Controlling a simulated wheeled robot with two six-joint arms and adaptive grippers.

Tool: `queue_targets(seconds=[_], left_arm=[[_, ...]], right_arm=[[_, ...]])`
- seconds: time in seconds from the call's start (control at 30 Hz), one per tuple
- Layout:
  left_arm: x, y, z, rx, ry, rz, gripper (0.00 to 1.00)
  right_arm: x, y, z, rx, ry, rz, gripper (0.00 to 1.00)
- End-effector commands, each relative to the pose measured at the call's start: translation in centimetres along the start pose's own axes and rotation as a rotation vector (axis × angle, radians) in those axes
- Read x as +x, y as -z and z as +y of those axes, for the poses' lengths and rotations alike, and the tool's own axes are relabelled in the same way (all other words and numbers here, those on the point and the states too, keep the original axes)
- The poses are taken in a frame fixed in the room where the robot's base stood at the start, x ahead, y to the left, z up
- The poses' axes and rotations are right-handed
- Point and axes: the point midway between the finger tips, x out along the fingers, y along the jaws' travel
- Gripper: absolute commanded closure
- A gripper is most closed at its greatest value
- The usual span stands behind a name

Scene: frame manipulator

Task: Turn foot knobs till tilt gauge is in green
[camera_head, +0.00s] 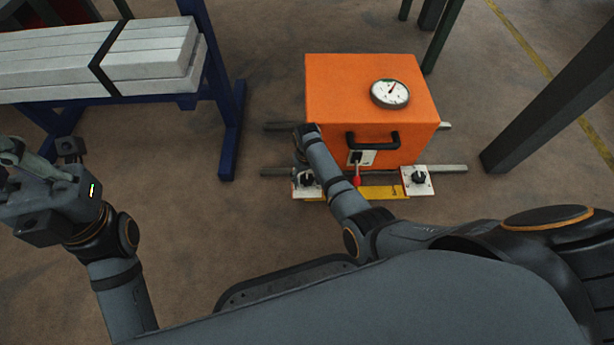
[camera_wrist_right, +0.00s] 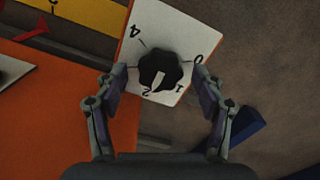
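The orange box (camera_head: 345,95) has a round white tilt gauge (camera_head: 390,93) on top. Its needle points up and slightly right; the green zone is too small to make out. A black left foot knob (camera_head: 308,178) and a black right foot knob (camera_head: 418,177) sit on white plates at the front. My right gripper (camera_wrist_right: 161,76) is open, with its fingers apart on either side of a black knob (camera_wrist_right: 166,62) on a numbered plate. The knob's white mark points near the 2. In the head view my right arm partly covers the left plate. My left gripper (camera_head: 38,160) is open and empty at far left.
A black handle (camera_head: 373,141) and a red-tipped lever (camera_head: 356,181) are on the box front. A yellow strip (camera_head: 385,190) lies between the plates. A blue rack with grey beams (camera_head: 150,60) stands left. Dark posts (camera_head: 550,100) stand right.

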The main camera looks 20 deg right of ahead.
Motion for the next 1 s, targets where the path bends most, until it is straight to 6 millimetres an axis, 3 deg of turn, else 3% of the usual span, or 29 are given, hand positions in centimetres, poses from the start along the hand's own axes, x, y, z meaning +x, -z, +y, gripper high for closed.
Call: queue_targets(seconds=[0.03,0.37,0.67,1.0], left_arm=[[0.0,0.0,0.0,0.0,0.0,0.0,1.0],[0.0,0.0,0.0,0.0,0.0,0.001,1.0],[0.8,0.1,-0.1,-0.002,0.002,0.003,1.0],[3.8,0.6,-0.8,-0.015,0.016,0.013,1.0]], right_arm=[[0.0,0.0,0.0,0.0,0.0,0.0,0.4],[0.0,0.0,0.0,0.0,0.0,0.0,0.85],[-0.3,0.0,0.0,-0.039,-0.001,0.001,0.85],[-0.6,0.0,0.1,-0.269,-0.001,-0.001,0.85]])
